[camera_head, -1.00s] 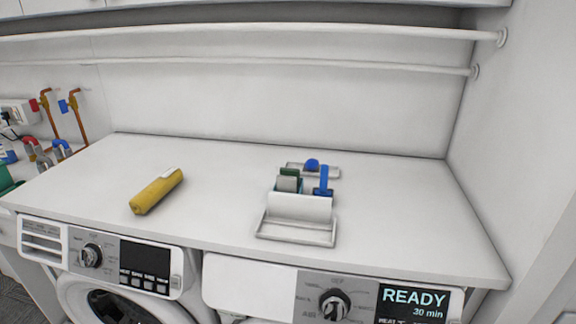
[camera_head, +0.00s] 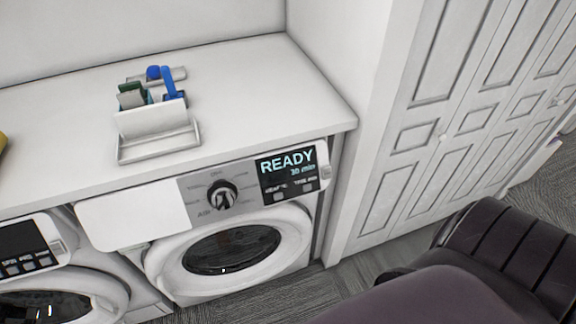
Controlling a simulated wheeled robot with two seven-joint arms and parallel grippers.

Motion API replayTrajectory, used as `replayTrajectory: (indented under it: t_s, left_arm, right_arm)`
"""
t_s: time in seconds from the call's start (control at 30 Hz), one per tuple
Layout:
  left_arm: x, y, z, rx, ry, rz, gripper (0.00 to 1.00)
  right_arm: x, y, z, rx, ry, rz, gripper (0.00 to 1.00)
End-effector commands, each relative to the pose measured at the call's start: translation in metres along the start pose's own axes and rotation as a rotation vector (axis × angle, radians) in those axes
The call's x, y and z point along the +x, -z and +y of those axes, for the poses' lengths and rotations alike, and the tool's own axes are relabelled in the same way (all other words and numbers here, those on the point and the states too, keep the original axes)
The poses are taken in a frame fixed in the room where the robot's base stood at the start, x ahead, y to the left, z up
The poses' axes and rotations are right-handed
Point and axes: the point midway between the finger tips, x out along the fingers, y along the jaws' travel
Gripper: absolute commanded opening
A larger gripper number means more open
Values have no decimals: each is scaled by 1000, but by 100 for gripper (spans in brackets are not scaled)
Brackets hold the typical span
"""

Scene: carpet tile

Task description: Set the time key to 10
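The dryer's control panel (camera_head: 243,188) faces me below the counter. Its display (camera_head: 287,172) reads READY and 30 min. Under that text are two small keys; the right one (camera_head: 307,187) seems to be the time key, but its label is too small to read surely. A round dial (camera_head: 223,195) sits left of the display. A dark part of my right arm fills the lower right of the view. Neither gripper shows, and nothing of mine touches the panel.
The white counter (camera_head: 60,140) holds a caddy (camera_head: 152,118) with brushes and sponges. A second machine (camera_head: 35,250) stands at the left. White panelled doors (camera_head: 425,130) are at the right. Grey floor (camera_head: 345,290) shows between the dryer and my arm.

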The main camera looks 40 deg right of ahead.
Motion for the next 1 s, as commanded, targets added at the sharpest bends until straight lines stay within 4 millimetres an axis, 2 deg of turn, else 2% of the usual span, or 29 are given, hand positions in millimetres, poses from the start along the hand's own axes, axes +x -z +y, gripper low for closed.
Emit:
replayTrajectory:
  t_s: [0.07, 0.43, 1.0]
  left_arm:
    - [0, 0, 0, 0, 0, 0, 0]
    - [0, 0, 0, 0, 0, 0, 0]
    - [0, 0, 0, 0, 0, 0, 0]
  right_arm:
    - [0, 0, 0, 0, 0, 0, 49]
    - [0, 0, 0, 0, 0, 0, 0]
    - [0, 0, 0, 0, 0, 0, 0]
